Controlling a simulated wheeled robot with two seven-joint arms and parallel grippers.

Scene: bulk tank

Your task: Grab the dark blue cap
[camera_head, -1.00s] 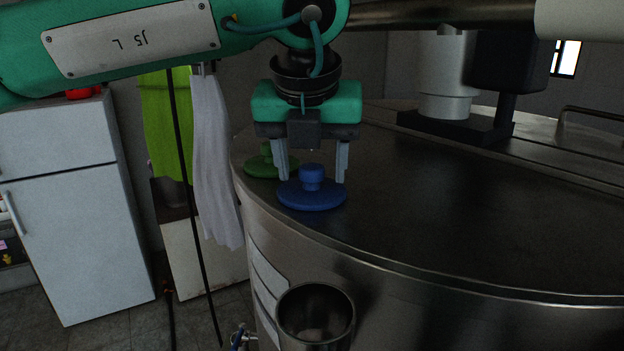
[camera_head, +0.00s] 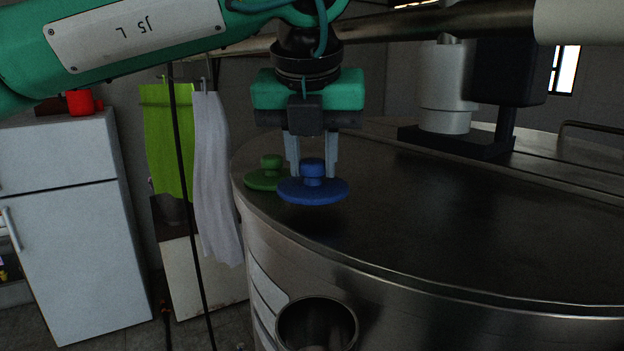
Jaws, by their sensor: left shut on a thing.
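The dark blue cap (camera_head: 312,191) is a round disc with a short knob on top, near the left edge of the steel tank's top. My left gripper (camera_head: 312,170) points down and is shut on the cap's knob, one finger at each side. The cap looks raised a little, with a dark shadow on the tank below it. A green cap (camera_head: 265,180) of like shape sits just left of and behind it on the tank top. My right gripper is not in view.
The steel tank top (camera_head: 440,235) is clear to the right. A motor unit (camera_head: 445,100) stands at its back, and a pipe (camera_head: 440,25) runs overhead. An open round port (camera_head: 316,325) juts from the tank's front. Towels (camera_head: 215,170) and a fridge (camera_head: 65,220) stand left.

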